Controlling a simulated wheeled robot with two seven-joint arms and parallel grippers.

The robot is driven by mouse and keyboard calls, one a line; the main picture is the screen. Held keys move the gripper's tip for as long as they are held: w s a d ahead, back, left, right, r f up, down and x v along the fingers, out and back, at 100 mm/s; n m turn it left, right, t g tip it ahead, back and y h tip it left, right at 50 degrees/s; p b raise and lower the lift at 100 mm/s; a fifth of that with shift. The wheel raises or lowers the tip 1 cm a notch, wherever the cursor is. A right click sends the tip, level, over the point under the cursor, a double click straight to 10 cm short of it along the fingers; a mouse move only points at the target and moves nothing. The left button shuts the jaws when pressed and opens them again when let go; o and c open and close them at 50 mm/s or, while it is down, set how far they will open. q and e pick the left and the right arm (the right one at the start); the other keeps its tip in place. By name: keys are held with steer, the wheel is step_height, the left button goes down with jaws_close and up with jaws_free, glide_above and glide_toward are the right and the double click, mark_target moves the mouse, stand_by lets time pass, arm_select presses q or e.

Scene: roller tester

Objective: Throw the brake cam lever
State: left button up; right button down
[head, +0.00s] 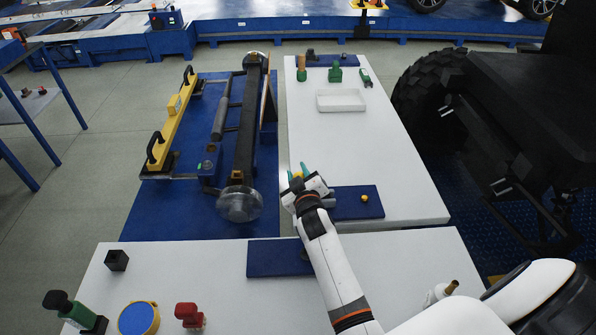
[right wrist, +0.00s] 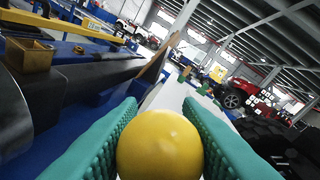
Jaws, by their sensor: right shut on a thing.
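My right gripper (head: 302,171) reaches in from the lower right over the left edge of the long white table, by the blue roller rig. Its teal fingers are shut on a round yellow knob (right wrist: 159,146), which fills the gap between them in the right wrist view. The fingers and wrist hide what is below the knob, so I cannot tell its stem or the lever's angle. A second yellow ball (head: 364,198) sits on a dark blue pad (head: 345,212) just right of the gripper. My left gripper is not in view.
A yellow bar (head: 172,120) with black handles lies beyond. A white tray (head: 341,100) and green parts are at the table's far end. A large tyre (head: 428,95) stands right.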

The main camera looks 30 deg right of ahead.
steer(key=shift+a+f, duration=0.1)
steer(key=shift+f, duration=0.05)
steer(key=shift+n, duration=0.3)
steer(key=c, duration=1.4)
jaws_free()
steer(key=shift+c, duration=0.2)
steer(key=o, duration=0.4)
steer(key=shift+w+f, duration=0.15)
steer(key=shift+w, duration=0.1)
steer(key=shift+s, duration=0.2)
